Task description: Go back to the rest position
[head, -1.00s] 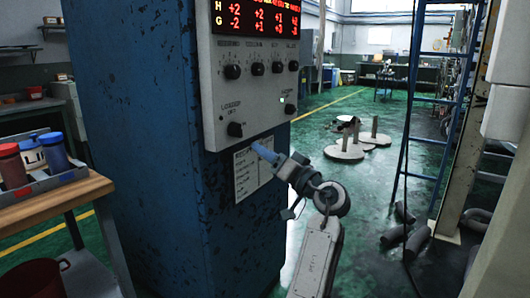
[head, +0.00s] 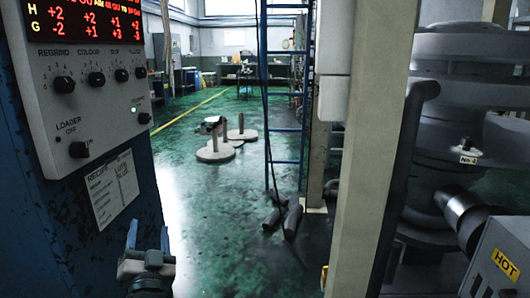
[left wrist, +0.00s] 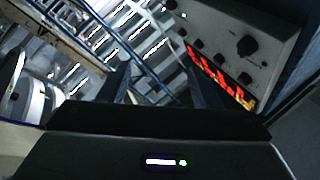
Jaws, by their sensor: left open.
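My left gripper (head: 148,240) is low at the left in the head view, below the control panel (head: 98,95) and its recipe sheet (head: 112,188). Its two fingers point up and stand apart, with nothing between them. In the left wrist view the open fingers (left wrist: 160,88) frame only distant structure. The panel also shows there, tilted, at the upper right (left wrist: 235,30). My right gripper is not in view.
A blue ladder (head: 287,90) and a pale post (head: 372,150) stand right of centre. Dark machinery (head: 450,110) fills the right side. Round bases with posts (head: 215,151) and dark cylinders (head: 293,220) lie on the green floor, which is otherwise largely open.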

